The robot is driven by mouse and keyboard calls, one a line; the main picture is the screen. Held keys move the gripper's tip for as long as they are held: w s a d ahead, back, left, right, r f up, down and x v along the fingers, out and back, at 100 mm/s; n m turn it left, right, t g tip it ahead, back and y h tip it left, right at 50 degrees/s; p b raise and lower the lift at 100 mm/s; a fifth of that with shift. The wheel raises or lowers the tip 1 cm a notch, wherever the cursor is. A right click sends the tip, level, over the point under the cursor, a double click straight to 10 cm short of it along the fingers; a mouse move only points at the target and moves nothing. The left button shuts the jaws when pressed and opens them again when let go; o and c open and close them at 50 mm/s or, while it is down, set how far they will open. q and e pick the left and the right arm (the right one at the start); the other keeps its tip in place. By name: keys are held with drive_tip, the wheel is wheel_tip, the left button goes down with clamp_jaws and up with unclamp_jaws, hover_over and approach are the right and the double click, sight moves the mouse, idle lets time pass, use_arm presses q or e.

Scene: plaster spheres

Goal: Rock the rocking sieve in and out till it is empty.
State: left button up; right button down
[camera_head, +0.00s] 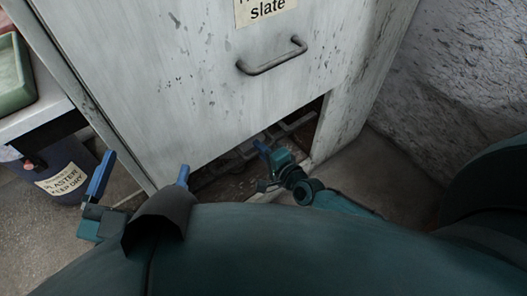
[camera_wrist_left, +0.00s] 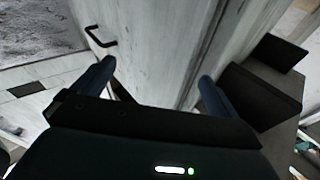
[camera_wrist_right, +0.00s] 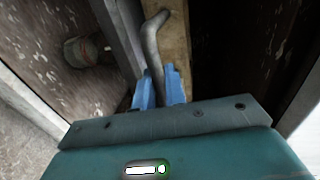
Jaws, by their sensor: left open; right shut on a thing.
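The sieve shows only in part, inside the dark opening under a grey cabinet front; a grey metal bar (camera_wrist_right: 152,45), seemingly its handle, runs up between the fingers in the right wrist view. My right gripper (camera_head: 266,150) reaches into that opening at its right side, and its blue fingers (camera_wrist_right: 158,88) are shut on the bar. The sieve's mesh and whatever lies on it are hidden from me. My left gripper (camera_head: 141,176) is open and empty, its blue fingers wide apart, in front of the cabinet's lower left; it also shows in the left wrist view (camera_wrist_left: 152,80).
The cabinet front (camera_head: 190,80) carries a bar handle (camera_head: 272,57) and a "slate" label (camera_head: 266,8). A dark bin labelled plaster (camera_head: 62,178) stands at the left, below a green tray (camera_head: 12,75). A rough stone wall (camera_head: 455,75) closes off the right.

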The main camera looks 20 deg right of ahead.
drive_tip(key=x, duration=0.3)
drive_tip(key=shift+r, duration=0.1)
drive_tip(key=shift+w+a+r+b, duration=0.1)
drive_tip(key=shift+w+r+b, duration=0.05)
drive_tip(key=shift+w+b, duration=0.2)
use_arm(q)
drive_tip(key=shift+s+d+r, duration=0.1)
drive_tip(key=shift+d+r, duration=0.1)
use_arm(e)
drive_tip(key=shift+r, duration=0.15)
drive_tip(key=c, duration=1.6)
unclamp_jaws()
use_arm(q)
drive_tip(key=shift+f, duration=0.15)
use_arm(e)
drive_tip(key=shift+o, duration=0.3)
drive_tip(key=shift+s, duration=0.1)
use_arm(q)
drive_tip(key=shift+s+a+f+m+y+p, duration=0.15)
drive_tip(key=shift+a+m+y+p, duration=0.25)
drive_tip(key=shift+p, duration=1.75)
use_arm(e)
drive_tip(key=v, duration=1.3)
